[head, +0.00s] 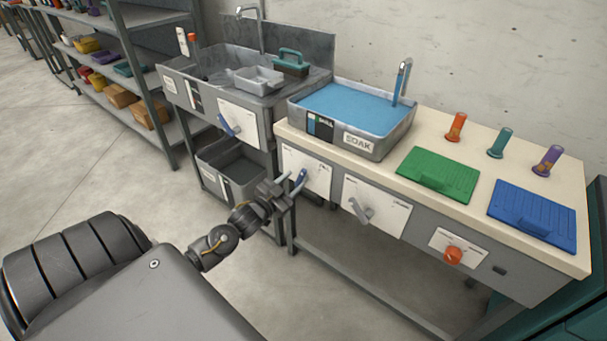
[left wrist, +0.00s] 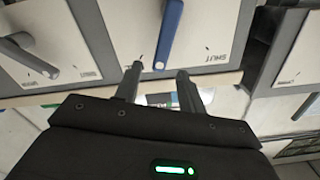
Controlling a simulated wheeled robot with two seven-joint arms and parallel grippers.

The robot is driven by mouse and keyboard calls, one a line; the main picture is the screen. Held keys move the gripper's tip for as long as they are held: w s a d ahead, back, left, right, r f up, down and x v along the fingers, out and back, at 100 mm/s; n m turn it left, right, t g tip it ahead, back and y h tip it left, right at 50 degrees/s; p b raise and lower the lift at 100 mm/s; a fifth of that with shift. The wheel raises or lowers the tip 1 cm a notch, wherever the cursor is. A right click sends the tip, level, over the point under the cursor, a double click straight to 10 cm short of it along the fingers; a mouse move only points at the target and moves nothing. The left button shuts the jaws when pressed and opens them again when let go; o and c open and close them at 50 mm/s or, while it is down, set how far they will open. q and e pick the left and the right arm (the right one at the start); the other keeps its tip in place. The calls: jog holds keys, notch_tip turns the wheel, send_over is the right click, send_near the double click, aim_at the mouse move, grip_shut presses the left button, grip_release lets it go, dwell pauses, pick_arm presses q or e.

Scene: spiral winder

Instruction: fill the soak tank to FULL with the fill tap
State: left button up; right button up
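The soak tank (head: 376,147) is a grey basin on the bench, with blue water (head: 345,103) high inside it, close below the rim. A coloured level strip (head: 321,128) is on its front; its small marks are hard to read. A tap spout (head: 403,78) rises at its back right corner; I cannot tell whether water runs from it. A blue lever (head: 301,179) is on the white panel below the tank. My left gripper (head: 284,188) is open at this lever; in the left wrist view the lever (left wrist: 169,35) has its end between or just beyond the fingertips.
A grey lever (head: 361,211) and an orange knob (head: 453,255) are on panels to the right. A sink (head: 215,97) with another blue lever (head: 229,126) stands left. Green (head: 438,175) and blue (head: 533,213) boards lie on the bench. The floor in front is clear.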

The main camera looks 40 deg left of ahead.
aim_at(302, 175)
pick_arm(q)
jog(key=w, duration=0.5)
jog(key=shift+w+a, duration=0.1)
jog(key=shift+w, duration=0.3)
jog(key=shift+c, duration=0.3)
grip_shut()
